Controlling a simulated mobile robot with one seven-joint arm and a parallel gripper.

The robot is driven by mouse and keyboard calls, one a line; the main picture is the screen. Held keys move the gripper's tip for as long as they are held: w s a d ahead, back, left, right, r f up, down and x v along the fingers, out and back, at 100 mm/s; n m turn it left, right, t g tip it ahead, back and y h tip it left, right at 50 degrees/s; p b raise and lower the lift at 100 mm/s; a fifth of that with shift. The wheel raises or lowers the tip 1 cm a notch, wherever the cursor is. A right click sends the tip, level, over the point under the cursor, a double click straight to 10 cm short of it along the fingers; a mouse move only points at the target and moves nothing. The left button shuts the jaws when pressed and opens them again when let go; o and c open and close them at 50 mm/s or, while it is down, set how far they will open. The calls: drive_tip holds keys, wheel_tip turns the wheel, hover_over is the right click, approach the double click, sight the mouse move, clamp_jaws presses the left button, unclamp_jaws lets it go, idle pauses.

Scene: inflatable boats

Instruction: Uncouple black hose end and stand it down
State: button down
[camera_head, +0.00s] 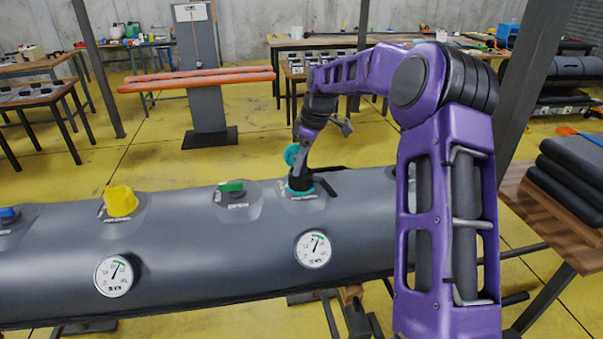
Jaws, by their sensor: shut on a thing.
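The black hose end (300,184) sits upright on a teal valve (301,191) on top of the grey inflatable tube, right of centre. A teal round cap (291,155) stands beside it, partly behind my gripper. My purple arm reaches over from the right, and my gripper (301,173) points down and is shut on the black hose end. The fingertips are small and partly hidden. I cannot tell whether the hose end is still locked to the valve. A dark piece sticks out to its right, and part of the hose seems to run behind it.
The grey tube (200,262) carries a green-capped valve (230,186), a yellow-capped valve (120,200), a blue valve (8,213) and two gauges (313,249). A wooden table with black pads (571,170) stands at right. Dark posts rise on both sides.

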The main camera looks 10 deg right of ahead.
drive_tip(key=shift+r, duration=0.15)
idle(0.4)
drive_tip(key=shift+r, duration=0.45)
drive_tip(key=shift+r, duration=0.1)
idle(0.4)
drive_tip(key=shift+w+a+v, duration=0.1)
drive_tip(key=shift+a+v, duration=0.1)
drive_tip(key=shift+v, duration=0.75)
drive_tip(key=shift+w+a+v, duration=0.15)
drive_tip(key=shift+a+v, duration=0.05)
drive_tip(key=shift+v, duration=0.8)
drive_tip(key=shift+r, duration=0.35)
